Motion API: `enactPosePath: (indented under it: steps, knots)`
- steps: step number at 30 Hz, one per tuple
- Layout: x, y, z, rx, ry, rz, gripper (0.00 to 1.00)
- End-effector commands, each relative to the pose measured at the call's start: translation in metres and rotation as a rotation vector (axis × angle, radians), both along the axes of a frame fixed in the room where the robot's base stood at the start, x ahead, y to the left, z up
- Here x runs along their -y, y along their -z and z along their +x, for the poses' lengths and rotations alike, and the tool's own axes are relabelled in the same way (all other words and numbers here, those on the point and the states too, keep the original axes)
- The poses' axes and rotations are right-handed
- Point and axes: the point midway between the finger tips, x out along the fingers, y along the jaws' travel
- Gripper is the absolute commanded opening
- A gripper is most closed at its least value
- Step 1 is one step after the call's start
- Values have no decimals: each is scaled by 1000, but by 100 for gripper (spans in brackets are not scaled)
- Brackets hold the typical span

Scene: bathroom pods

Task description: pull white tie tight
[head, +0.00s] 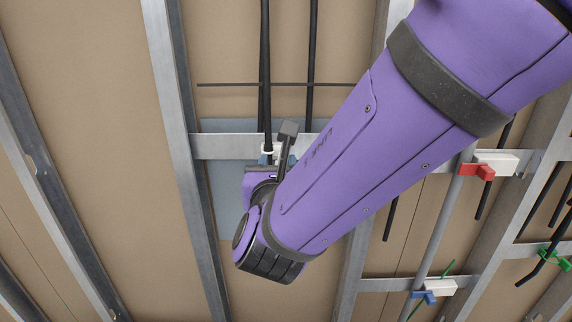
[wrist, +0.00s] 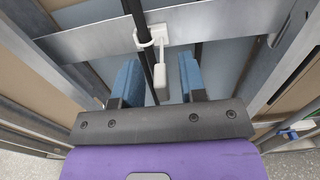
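The white tie (wrist: 160,33) loops around a black cable (wrist: 137,12) in front of a metal crossbar in the wrist view. Its white tail hangs down and ends in a thicker white tab (wrist: 160,82). My gripper (wrist: 158,80) is open, with one blue finger on each side of the cable and the tab. No finger visibly touches the tab. In the head view, only a small white part of the tie (head: 267,149) shows on the cable. My gripper (head: 277,160) is mostly hidden there by my purple wrist and arm.
The metal crossbar (head: 225,146) runs between upright studs (head: 172,90), with a thin dark rod (head: 235,85) above. To the right are a red clip (head: 477,171), a blue clip (head: 424,297) and a green tie (head: 553,260). The brown panel at left is bare.

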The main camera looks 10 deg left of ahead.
Motion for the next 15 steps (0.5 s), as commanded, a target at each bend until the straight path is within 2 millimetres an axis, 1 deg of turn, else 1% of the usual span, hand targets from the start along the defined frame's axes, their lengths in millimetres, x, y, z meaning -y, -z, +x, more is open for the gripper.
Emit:
enactPosePath:
  steps: [2,5,8,15]
  knots:
    - [1,0,-3,0,0,0,38]
    - [3,-1,-13,1,-1,1,38]
    - [7,-1,-29,0,-2,1,38]
    - [17,0,-73,0,-3,1,38]
